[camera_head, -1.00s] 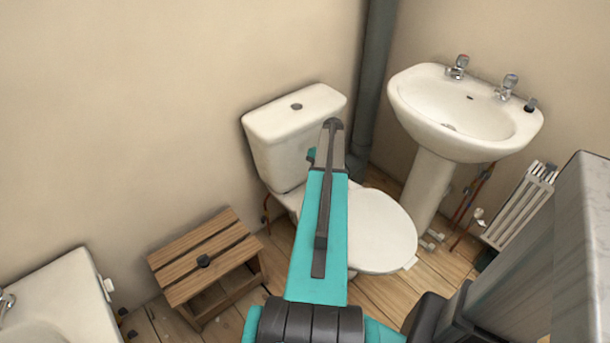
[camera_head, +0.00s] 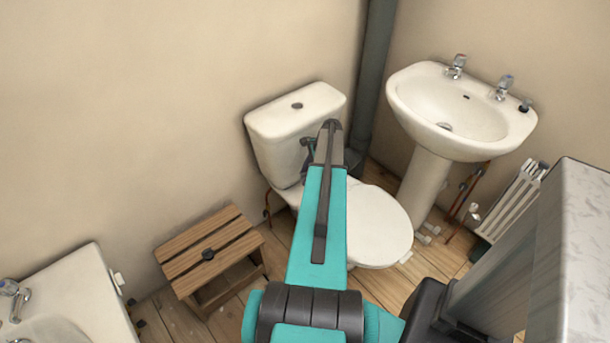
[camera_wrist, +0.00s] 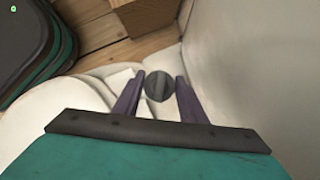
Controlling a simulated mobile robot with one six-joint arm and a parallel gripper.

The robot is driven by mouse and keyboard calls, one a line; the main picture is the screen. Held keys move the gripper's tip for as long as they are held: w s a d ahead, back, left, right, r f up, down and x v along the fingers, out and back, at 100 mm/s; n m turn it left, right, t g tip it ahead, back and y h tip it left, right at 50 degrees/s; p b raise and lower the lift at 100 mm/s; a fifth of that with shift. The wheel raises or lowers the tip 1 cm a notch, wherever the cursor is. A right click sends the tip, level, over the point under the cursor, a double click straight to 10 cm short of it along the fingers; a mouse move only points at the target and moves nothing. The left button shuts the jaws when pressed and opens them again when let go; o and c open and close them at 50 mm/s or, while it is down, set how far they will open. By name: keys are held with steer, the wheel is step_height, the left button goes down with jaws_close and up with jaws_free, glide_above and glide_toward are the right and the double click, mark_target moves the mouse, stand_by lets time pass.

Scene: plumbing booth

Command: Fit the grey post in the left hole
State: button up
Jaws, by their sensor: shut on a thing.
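In the wrist view, my gripper (camera_wrist: 159,77) has its two purple-grey fingers shut on the grey post (camera_wrist: 159,87). The post shows as a dark round end between the fingertips. White toilet surfaces lie beyond and beside it. In the head view, my arm hides most of the gripper and the post, in front of the toilet (camera_head: 380,228) and its cistern (camera_head: 290,125). I cannot make out the left hole in either view.
A washbasin (camera_head: 420,105) is at the right, with a dark pipe (camera_head: 374,75) behind. A marble-topped block (camera_head: 590,210) stands at the right edge. Some plank floor is clear.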

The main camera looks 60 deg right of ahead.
steer(key=shift+f, duration=0.1)
stand_by(0.3)
steer(key=shift+f+b, duration=2.15)
steer(key=shift+f, duration=2.55)
steer(key=shift+f, duration=0.15)
steer(key=o, duration=1.2)
steer(key=shift+s, duration=0.1)
steer(key=v, duration=1.3)
steer(key=shift+r+b, duration=0.35)
